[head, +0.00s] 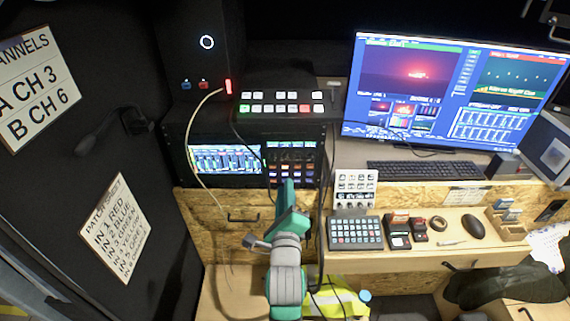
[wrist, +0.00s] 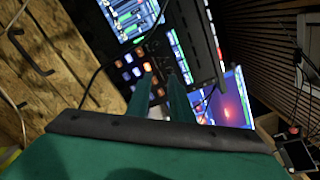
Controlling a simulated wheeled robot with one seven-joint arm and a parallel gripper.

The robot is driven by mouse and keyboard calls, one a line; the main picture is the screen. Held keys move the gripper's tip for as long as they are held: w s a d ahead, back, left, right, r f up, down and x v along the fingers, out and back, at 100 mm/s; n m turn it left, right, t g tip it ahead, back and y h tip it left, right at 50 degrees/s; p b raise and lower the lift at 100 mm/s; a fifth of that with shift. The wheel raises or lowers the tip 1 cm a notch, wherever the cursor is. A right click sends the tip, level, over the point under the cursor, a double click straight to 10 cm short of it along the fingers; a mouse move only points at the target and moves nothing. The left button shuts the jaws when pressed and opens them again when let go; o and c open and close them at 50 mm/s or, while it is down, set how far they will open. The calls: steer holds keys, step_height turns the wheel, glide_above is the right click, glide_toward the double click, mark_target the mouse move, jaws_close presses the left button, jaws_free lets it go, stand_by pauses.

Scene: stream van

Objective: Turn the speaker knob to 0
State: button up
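I cannot make out a knob marked as the speaker knob in either view. The rack panel with lit buttons (head: 290,158) is in the middle of the head view, right of a level-meter screen (head: 224,159). It also shows in the wrist view (wrist: 134,72), with orange, white and blue lit keys. My gripper (head: 287,186) is in front of the lower part of this panel and hides some of it. In the wrist view its two green fingers (wrist: 160,77) are apart with nothing seen between them. I cannot tell whether they touch the panel.
A small white panel with buttons and knobs (head: 355,187) stands right of my gripper. A button switcher (head: 281,104) sits on the rack, and a cable (head: 194,131) hangs at its left. A monitor (head: 455,92), keyboard (head: 424,170) and keypad (head: 355,233) occupy the desk.

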mark_target(285, 159)
steer(key=w, duration=1)
steer(key=shift+w+r, duration=0.25)
steer(key=shift+r, duration=0.05)
steer(key=shift+w, duration=0.3)
jaws_close()
